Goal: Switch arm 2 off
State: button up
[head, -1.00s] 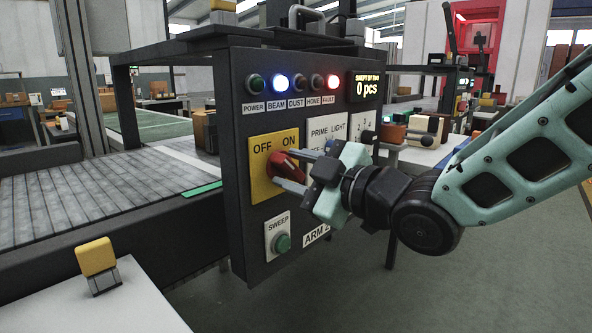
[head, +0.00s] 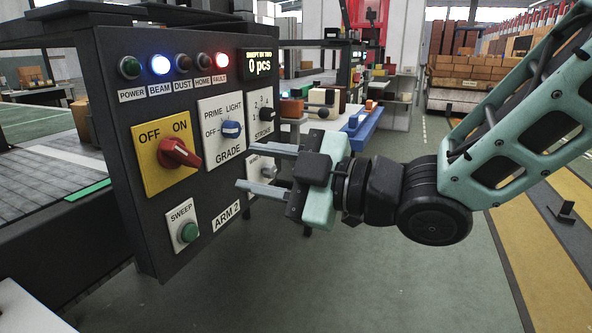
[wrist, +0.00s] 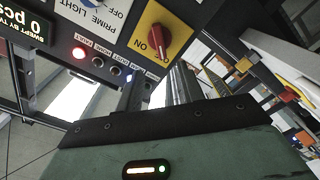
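The panel labelled ARM 2 (head: 227,215) carries a yellow plate (head: 150,185) marked OFF at left and ON at right. A red rotary knob (head: 178,153) sits on the plate; its handle extends right and slightly down in the head view. I cannot tell for sure which word it points to. The wrist view also shows the red knob (wrist: 157,40), near the word ON. My gripper (head: 246,167) is open and empty, right of the knob and apart from it, in front of the panel's right part.
Close by are a blue GRADE knob (head: 231,129), a black STROKE knob (head: 267,114) and a green SWEEP button (head: 189,232). The BEAM lamp (head: 160,65) glows blue-white and FAULT (head: 221,60) red; POWER (head: 129,67) is dark. Open floor lies right of the panel.

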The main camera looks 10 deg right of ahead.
jog(key=shift+b+v, duration=2.4)
jog(key=shift+b, duration=0.15)
